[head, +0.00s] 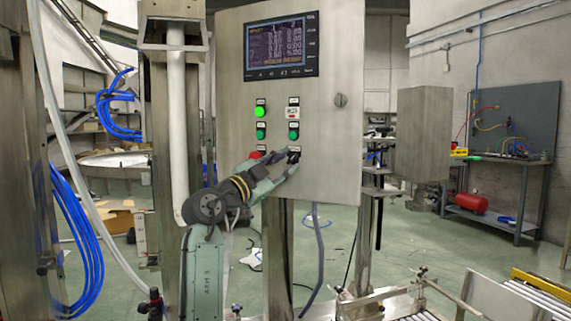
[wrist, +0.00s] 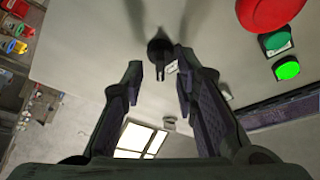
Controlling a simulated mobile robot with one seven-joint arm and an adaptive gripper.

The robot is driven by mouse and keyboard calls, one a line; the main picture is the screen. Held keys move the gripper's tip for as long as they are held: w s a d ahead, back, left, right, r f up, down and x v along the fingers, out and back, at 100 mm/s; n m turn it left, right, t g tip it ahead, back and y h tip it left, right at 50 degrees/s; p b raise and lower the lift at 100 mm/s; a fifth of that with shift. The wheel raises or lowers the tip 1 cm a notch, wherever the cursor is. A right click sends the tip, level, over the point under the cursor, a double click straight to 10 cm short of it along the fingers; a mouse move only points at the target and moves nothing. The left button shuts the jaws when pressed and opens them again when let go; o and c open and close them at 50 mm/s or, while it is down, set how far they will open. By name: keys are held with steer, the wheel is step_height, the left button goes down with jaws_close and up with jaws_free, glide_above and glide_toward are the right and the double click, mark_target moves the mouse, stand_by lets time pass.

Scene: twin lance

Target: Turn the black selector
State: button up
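The black selector (wrist: 160,48) sits on the grey panel face, with its dark handle pointing toward the camera in the wrist view. In the head view the selector (head: 294,155) shows at the lower right of the button group, partly hidden by my gripper. My gripper (wrist: 158,74) is open, with one finger on each side of the selector's line in the wrist view. The fingertips look a little short of the selector, and nothing is between them. In the head view my gripper (head: 291,165) reaches up to the panel from the lower left.
A red button (head: 256,155) is left of the selector, close to my gripper. Green buttons (head: 260,112) sit above it, under a display screen (head: 281,46). A round lock (head: 340,100) is on the panel's right. A hose (head: 319,255) hangs below.

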steer(key=v, duration=1.1)
steer(key=shift+s+a+f, duration=0.1)
steer(key=shift+a, duration=0.05)
